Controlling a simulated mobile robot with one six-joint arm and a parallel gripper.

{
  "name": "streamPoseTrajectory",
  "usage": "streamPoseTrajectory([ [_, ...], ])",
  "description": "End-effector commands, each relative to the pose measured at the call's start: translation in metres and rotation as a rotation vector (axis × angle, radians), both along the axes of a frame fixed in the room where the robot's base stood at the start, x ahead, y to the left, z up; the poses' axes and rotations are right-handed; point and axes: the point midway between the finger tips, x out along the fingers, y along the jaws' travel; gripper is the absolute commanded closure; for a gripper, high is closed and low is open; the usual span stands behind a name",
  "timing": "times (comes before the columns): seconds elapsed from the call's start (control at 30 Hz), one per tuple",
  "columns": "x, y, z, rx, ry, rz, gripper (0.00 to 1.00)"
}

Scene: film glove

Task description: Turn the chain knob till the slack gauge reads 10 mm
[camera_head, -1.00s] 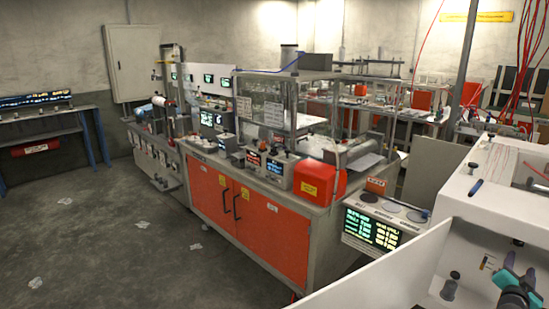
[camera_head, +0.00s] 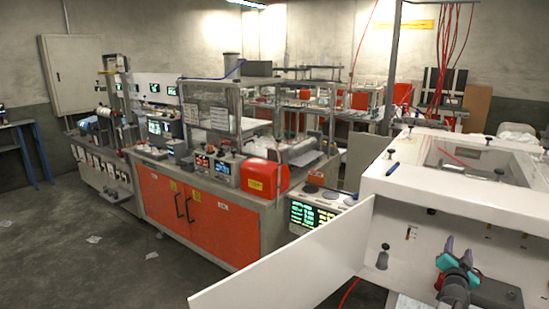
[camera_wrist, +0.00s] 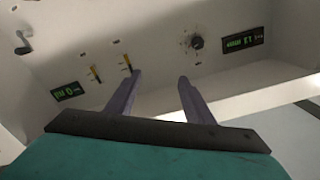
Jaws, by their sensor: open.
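A black round knob (camera_wrist: 196,42) stands out from a white panel (camera_wrist: 150,25) in the wrist view. In the head view, a dark knob (camera_head: 382,257) shows on the white panel, left of my gripper (camera_head: 458,248). Beside the knob in the wrist view is a small green-lit display (camera_wrist: 243,40); its reading is too small to tell with certainty. A second green display (camera_wrist: 68,91) is at the lower left. Which one is the slack gauge I cannot tell. My gripper (camera_wrist: 159,77) is open, its two purple fingers apart and empty, away from the knob.
A bench with orange doors (camera_head: 185,212) is farther left. Grey floor at the left is mostly clear.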

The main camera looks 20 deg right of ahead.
Motion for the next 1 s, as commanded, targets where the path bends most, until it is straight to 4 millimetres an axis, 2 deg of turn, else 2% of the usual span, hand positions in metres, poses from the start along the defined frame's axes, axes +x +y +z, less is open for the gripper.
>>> streamPoseTrajectory([
  [0.13, 0.000, 0.000, -0.001, 0.002, 0.001, 0.000, 0.52],
  [0.37, 0.012, 0.013, -0.027, 0.042, 0.046, 0.009, 0.52],
  [0.57, 0.027, 0.031, -0.054, 0.085, 0.101, 0.027, 0.52],
  [0.77, 0.047, 0.061, -0.094, 0.145, 0.180, 0.055, 0.52],
  [0.87, 0.060, 0.085, -0.125, 0.188, 0.242, 0.079, 0.52],
  [1.0, 0.078, 0.131, -0.174, 0.258, 0.355, 0.130, 0.52],
])
